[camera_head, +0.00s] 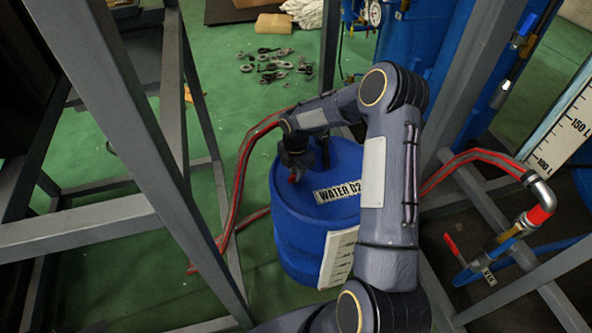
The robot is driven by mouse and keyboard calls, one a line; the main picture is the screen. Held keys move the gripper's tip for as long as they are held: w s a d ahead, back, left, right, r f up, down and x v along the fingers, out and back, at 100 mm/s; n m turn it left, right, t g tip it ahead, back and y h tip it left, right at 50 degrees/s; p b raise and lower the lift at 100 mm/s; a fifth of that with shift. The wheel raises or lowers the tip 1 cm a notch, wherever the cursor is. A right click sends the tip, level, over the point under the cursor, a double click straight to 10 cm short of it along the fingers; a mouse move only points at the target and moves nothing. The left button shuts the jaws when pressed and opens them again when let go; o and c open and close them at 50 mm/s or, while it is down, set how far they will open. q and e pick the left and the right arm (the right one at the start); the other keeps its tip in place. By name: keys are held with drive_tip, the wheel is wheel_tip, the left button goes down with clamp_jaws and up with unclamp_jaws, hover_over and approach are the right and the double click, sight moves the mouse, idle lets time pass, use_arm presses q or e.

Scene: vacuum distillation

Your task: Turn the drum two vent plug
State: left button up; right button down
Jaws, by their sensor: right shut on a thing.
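A blue drum (297,228) labelled WATER D2 stands on the green floor in the middle of the view. My right arm reaches over the drum from the lower right. My right gripper (294,171) points down at the left part of the drum's top and is shut on a small red piece, which looks like the vent plug (293,179). The fingers hide most of the plug, so its angle cannot be made out. My right arm also hides the drum's right side. My left gripper is out of view.
Grey steel frame beams (122,120) stand to the left and right of the drum. A red hose (238,178) runs along the drum's left side. A pipe with a red-handled valve (453,246) is at right. Loose metal parts (268,66) lie on the floor behind.

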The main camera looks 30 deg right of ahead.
idle(0.3)
drive_tip(key=c, duration=1.5)
unclamp_jaws()
drive_tip(key=shift+r+p, duration=0.35)
drive_tip(key=shift+r, duration=3.55)
